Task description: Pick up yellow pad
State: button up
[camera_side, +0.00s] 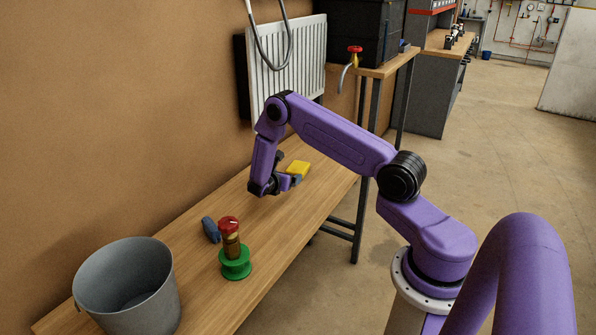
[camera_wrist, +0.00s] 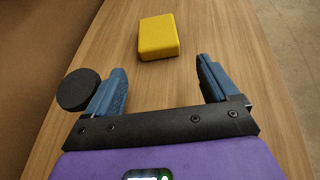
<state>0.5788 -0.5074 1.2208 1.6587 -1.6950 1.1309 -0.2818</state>
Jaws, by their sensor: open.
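The yellow pad (camera_side: 299,168) lies flat on the wooden bench, just beyond my gripper in the side view. In the wrist view the pad (camera_wrist: 158,37) is a whole yellow block ahead of the fingertips, roughly centred between them and slightly turned. My gripper (camera_wrist: 161,78) is open, with its two blue fingers apart and nothing between them. In the side view my gripper (camera_side: 291,180) is low over the bench, close to the pad and partly hidden by its own links.
A black round thing (camera_wrist: 79,90) shows beside the left finger. Along the wooden bench (camera_side: 275,244) stand a grey bucket (camera_side: 125,290), a red-topped brass valve (camera_side: 231,238) on a green spool (camera_side: 235,264), and a blue object (camera_side: 210,230). A white radiator (camera_side: 287,72) is on the wall behind.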

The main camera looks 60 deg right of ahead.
aim_at(294, 172)
jog(key=shift+x, duration=4.8)
jog(key=shift+w, duration=0.1)
jog(key=c, duration=0.8)
jog(key=shift+o, duration=0.2)
